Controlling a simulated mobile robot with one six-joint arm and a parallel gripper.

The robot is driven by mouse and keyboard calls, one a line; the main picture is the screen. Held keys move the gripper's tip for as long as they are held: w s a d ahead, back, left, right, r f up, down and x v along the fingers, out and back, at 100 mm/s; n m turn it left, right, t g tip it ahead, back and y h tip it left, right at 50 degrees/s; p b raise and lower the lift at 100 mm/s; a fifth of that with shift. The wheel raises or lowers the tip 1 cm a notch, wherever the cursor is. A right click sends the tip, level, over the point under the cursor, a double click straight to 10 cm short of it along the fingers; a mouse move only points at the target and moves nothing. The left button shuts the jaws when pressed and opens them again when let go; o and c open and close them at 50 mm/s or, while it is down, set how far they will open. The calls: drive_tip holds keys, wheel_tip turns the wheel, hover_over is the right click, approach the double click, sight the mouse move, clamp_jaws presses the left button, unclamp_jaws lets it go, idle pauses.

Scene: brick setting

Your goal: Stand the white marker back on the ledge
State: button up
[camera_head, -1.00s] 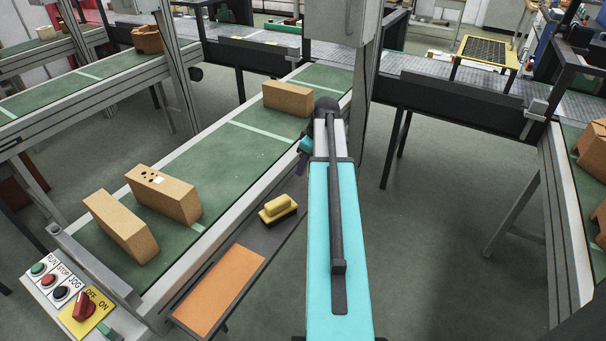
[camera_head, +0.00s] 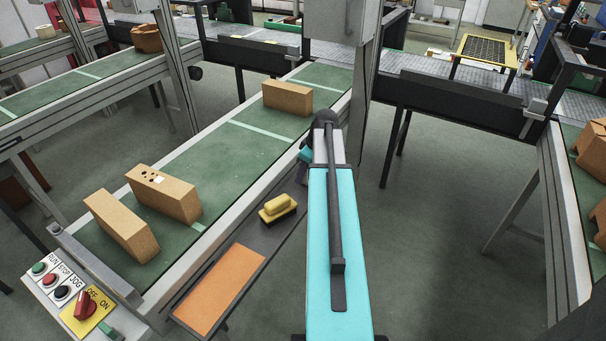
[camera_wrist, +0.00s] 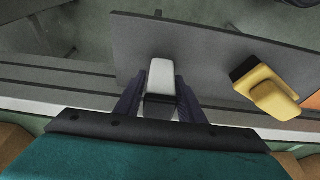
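In the wrist view, a white marker (camera_wrist: 161,74) with a dark lower part sits between the two fingers of my gripper (camera_wrist: 160,84). The fingers lie close along both its sides, and my gripper looks shut on it. The grey ledge (camera_wrist: 205,48) lies beyond and below the fingertips; I cannot tell whether the marker touches it. In the head view, the ledge (camera_head: 255,240) runs along the near side of the conveyor. There my arm hides the marker and my gripper.
A yellow eraser-like block (camera_head: 278,208) lies on the ledge, right of my gripper in the wrist view (camera_wrist: 268,92). An orange panel (camera_head: 220,289) is at the ledge's near end. A switch panel (camera_head: 72,290) is at lower left.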

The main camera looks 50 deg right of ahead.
drive_tip(key=shift+o, duration=0.9)
drive_tip(key=shift+r, duration=0.1)
drive_tip(key=shift+r, duration=0.15)
drive_tip(key=b+v, duration=0.1)
drive_tip(key=v, duration=1)
drive_tip(key=shift+s+r+b, duration=0.25)
drive_tip(key=shift+r+b, duration=0.05)
drive_tip(key=shift+r, duration=0.1)
drive_tip(key=shift+w, duration=0.1)
drive_tip(key=shift+a+f, duration=0.1)
